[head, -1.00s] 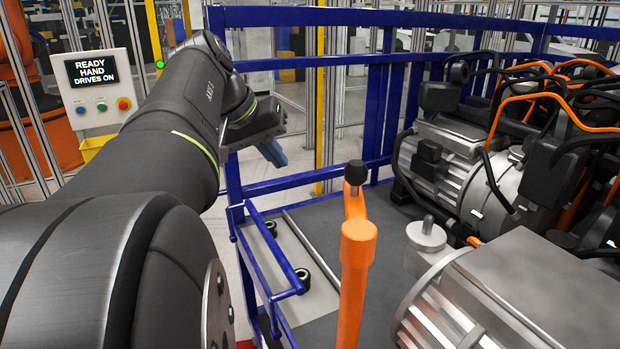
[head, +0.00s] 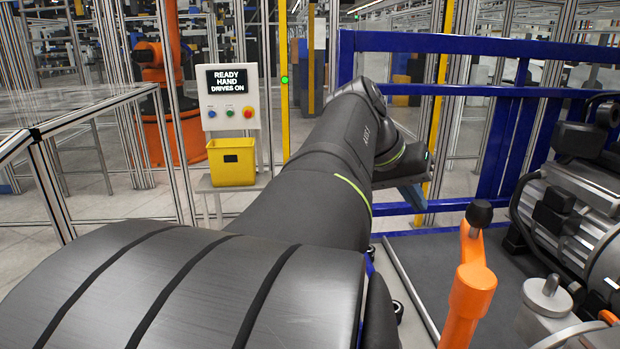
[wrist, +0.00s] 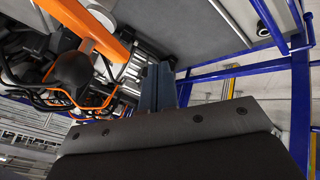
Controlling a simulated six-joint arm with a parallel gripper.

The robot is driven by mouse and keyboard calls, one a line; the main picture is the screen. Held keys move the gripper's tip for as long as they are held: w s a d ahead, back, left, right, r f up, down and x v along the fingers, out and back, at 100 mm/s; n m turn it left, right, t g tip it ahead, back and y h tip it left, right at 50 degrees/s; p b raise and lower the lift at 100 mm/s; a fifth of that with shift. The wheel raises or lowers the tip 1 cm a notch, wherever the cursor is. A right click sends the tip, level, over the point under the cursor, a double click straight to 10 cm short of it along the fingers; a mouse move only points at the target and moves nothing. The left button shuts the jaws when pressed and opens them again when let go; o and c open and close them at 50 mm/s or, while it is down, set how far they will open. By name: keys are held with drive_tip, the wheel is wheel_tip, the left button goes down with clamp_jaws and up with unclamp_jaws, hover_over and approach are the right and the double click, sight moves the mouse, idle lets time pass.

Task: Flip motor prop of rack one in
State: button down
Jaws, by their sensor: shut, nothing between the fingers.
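The motor prop is an orange bar (head: 470,290) with a black knob (head: 479,213), standing upright in the head view at the near side of the rack. In the wrist view its orange bar (wrist: 88,28) crosses the upper left, with the knob (wrist: 75,68) below it. My gripper (head: 413,197) is left of the knob and apart from it, its blue fingers pointing down. In the wrist view the fingers (wrist: 158,85) are together and empty, to the right of the knob. The prop's lower end is cut off in the head view.
The blue rack frame (head: 450,90) runs behind and beside my gripper. A silver motor (head: 600,220) with cables fills the right. A control panel (head: 232,97) reads "READY HAND DRIVES ON", above a yellow bin (head: 232,162). Grey floor of the rack (head: 440,260) is bare left of the motor.

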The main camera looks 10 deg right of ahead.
drive_tip(key=s+d+f, duration=0.1)
drive_tip(key=d+f, duration=0.2)
drive_tip(key=d, duration=0.3)
drive_tip(key=shift+s+f, duration=0.2)
drive_tip(key=shift+s, duration=0.15)
drive_tip(key=s+d+m+g+y, duration=0.1)
drive_tip(key=s+d+m+g, duration=0.55)
drive_tip(key=d+m, duration=0.3)
drive_tip(key=s+d+m+g+y, duration=0.1)
drive_tip(key=s+m+g+y, duration=0.1)
drive_tip(key=s+m+y, duration=0.3)
drive_tip(key=shift+s+d+m+y, duration=0.35)
drive_tip(key=shift+s+m, duration=1.7)
drive_tip(key=shift+s, duration=2.25)
